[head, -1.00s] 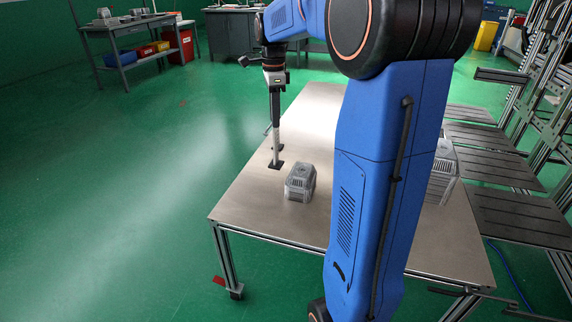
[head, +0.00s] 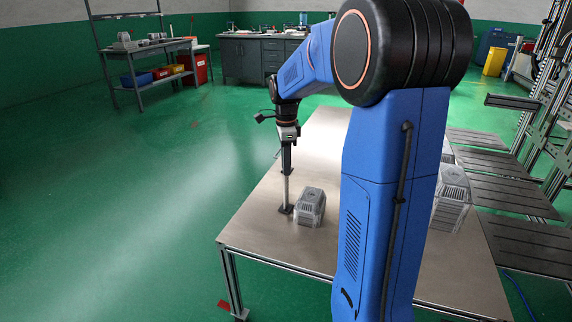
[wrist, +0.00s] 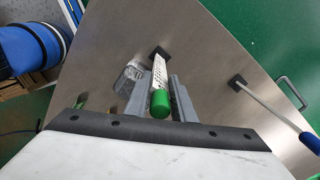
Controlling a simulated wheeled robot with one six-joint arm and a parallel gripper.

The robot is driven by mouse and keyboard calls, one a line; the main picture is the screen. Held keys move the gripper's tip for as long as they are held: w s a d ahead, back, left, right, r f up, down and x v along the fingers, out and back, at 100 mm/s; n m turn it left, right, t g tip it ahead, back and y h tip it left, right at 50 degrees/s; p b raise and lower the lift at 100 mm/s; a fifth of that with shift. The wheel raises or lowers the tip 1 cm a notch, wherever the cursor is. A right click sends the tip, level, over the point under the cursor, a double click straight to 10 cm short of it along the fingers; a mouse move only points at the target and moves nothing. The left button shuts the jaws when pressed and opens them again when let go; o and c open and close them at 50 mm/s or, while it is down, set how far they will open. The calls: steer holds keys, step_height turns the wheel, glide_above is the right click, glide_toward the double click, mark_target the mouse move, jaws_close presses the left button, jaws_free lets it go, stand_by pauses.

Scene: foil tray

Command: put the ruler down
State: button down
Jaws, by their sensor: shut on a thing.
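The metal table (head: 262,222) lies beneath. The container also shows in the wrist view (wrist: 129,74), left of the ruler.
A blue-handled rod (wrist: 262,99) with a dark foot shows right of the ruler in the wrist view. A similar stack of containers (head: 451,197) stands right, partly behind my arm. The table's front left is bare. Racks (head: 515,185) stand close at the right.

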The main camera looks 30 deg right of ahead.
steer(key=c, duration=1.5)
jaws_free()
